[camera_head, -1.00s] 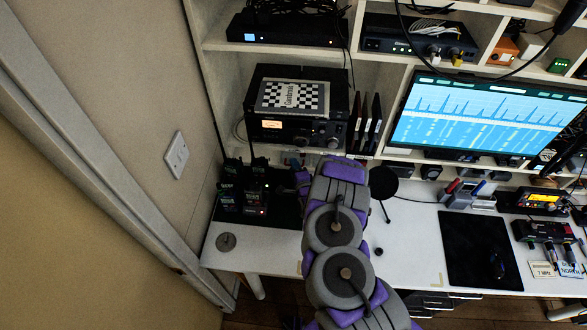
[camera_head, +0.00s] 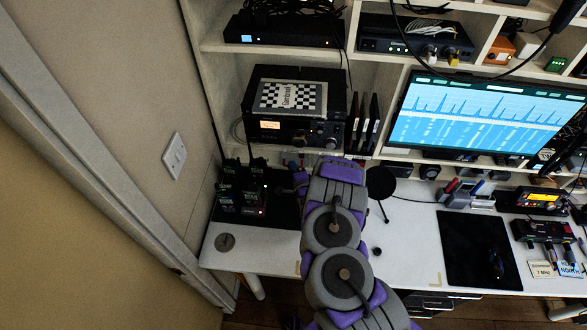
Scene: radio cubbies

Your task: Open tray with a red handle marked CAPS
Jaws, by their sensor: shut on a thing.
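My grey and purple arm reaches up from the bottom of the view to the shelf front below the radio. Its far end covers part of that front. I cannot make out a tray marked CAPS or read such a label. A small reddish spot (camera_head: 284,163) shows just left of my arm under the radio shelf, too small to tell whether it is a handle.
A radio (camera_head: 262,127) stands on the shelf above my arm. Several small dark devices (camera_head: 240,190) sit on a black mat at left. A monitor (camera_head: 485,113), a black desk mat (camera_head: 470,240) and a round black item on a stand (camera_head: 381,182) lie to the right.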

